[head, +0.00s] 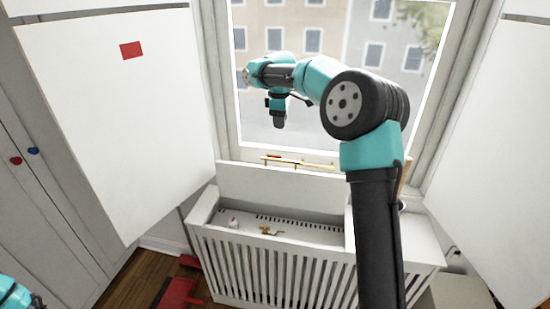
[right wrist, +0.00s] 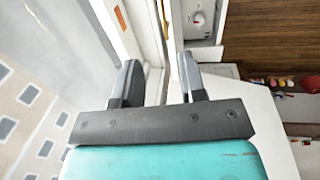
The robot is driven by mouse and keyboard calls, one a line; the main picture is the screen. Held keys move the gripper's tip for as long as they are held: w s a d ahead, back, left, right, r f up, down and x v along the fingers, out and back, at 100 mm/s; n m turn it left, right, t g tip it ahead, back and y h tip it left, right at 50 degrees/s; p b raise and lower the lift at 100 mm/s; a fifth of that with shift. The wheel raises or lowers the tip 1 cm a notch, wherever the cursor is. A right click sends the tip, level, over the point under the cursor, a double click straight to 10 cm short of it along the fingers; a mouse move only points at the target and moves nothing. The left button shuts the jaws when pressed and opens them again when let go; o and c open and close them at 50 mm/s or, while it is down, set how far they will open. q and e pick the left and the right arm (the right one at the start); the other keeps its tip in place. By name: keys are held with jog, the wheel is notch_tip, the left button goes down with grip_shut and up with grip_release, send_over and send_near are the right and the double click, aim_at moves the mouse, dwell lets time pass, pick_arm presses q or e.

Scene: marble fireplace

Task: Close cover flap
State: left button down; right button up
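The white cover flap (head: 282,188) stands raised at the back of the slatted white radiator cover (head: 203,232), below the window. The top opening in front of it is uncovered. My right gripper (head: 278,122) hangs above the flap, in front of the window glass, apart from it. In the right wrist view its two fingers (right wrist: 158,75) are spread, with no object clearly held between them; white edges show beyond. Only a teal piece of my left arm shows at the bottom left of the head view; its gripper is out of frame.
A brass valve (head: 270,231) and a small white knob (head: 233,224) sit in the opening. A brass bar (head: 299,162) lies along the sill. White panels (head: 120,110) flank the window. A red object (head: 178,292) is on the wooden floor.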

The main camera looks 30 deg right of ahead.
jog(key=shift+f, duration=0.2)
jog(key=f, duration=0.5)
jog(key=w+d+f, duration=0.1)
jog(key=f, duration=0.5)
jog(key=w+f, duration=0.1)
jog(key=f, duration=0.5)
jog(key=shift+d, duration=0.35)
jog(key=shift+c, duration=0.3)
grip_shut()
